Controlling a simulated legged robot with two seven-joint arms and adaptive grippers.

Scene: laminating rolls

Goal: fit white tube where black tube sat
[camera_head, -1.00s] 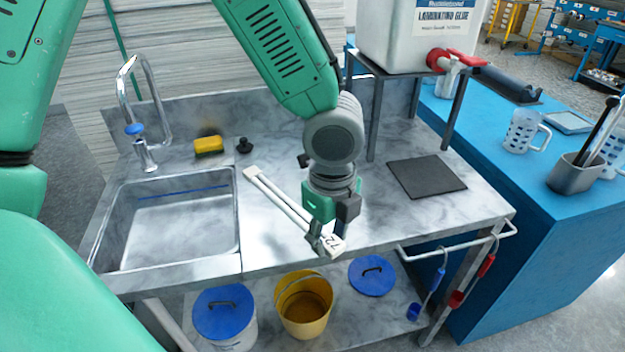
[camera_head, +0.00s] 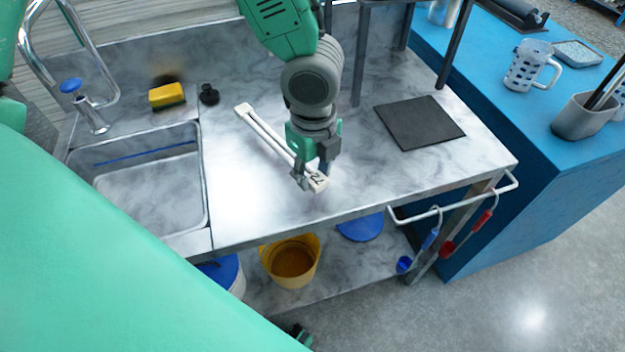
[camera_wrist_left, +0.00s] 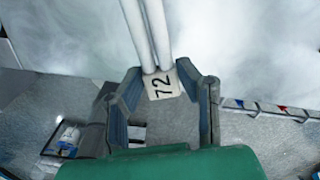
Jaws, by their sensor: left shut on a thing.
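The white tube piece (camera_head: 266,133) is a pair of slim parallel white rods with a white block at each end; the near block is marked 72. It lies slantwise over the grey marble counter. My left gripper (camera_head: 311,178) is shut on it near the marked end. In the left wrist view the 72 block (camera_wrist_left: 162,84) sits between the fingers of my left gripper (camera_wrist_left: 161,92), rods running up and away. Whether it touches the counter is unclear. A black tube (camera_head: 512,12) lies on the blue table at the top right, partly cut off. My right gripper is not in view.
A sink (camera_head: 140,185) is at left, with a yellow sponge (camera_head: 167,96) and black stopper (camera_head: 208,94) behind. A dark square mat (camera_head: 420,122) and stand legs (camera_head: 362,60) are right of my arm. The blue table (camera_head: 465,50) holds a mug (camera_head: 527,66).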

